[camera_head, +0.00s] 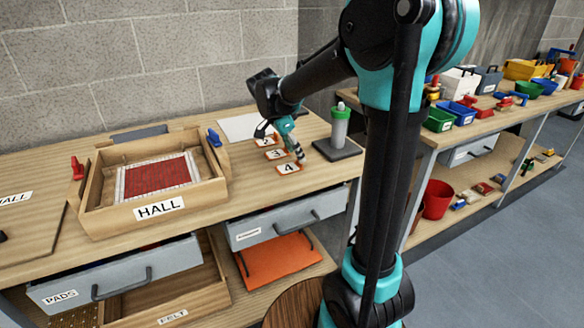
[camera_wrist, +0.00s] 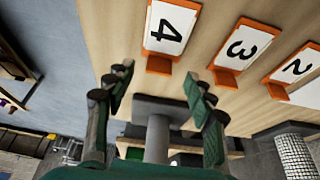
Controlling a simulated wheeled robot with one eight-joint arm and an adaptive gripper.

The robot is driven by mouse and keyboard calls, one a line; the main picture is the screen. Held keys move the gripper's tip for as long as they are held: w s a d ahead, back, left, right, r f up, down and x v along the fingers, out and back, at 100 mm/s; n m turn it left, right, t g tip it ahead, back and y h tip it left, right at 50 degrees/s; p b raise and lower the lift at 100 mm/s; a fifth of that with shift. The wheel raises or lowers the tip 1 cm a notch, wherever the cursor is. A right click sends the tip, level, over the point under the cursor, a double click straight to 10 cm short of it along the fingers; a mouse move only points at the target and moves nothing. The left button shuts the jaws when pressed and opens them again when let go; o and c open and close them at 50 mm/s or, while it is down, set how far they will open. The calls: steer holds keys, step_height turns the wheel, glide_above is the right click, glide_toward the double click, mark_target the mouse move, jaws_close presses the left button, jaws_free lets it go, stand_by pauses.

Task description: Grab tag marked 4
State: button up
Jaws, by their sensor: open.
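The tag marked 4 (camera_head: 289,168) is a white plate with an orange border, lying on the wooden bench at the near end of a row of tags. It also shows upside down at the top of the wrist view (camera_wrist: 171,28). The tag marked 3 (camera_head: 275,154) lies just behind it, and another tag, marked 2 in the wrist view (camera_wrist: 298,66), lies beyond that. My gripper (camera_head: 296,150) is open above the bench, close to the tag marked 4. In the wrist view my two fingers (camera_wrist: 160,85) are apart with nothing held between them.
A green-and-white bottle (camera_head: 340,125) stands on a dark square base (camera_head: 337,150) right of the tags. A wooden tray labelled HALL (camera_head: 110,216) with a red mosaic panel (camera_head: 157,177) is at the left. A white sheet (camera_head: 243,126) lies behind the tags. Grey drawers (camera_head: 285,222) hang below.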

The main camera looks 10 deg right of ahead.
steer(key=shift+x, duration=1.35)
steer(key=shift+c, duration=0.4)
steer(key=c, duration=0.8)
steer(key=shift+r, duration=0.15)
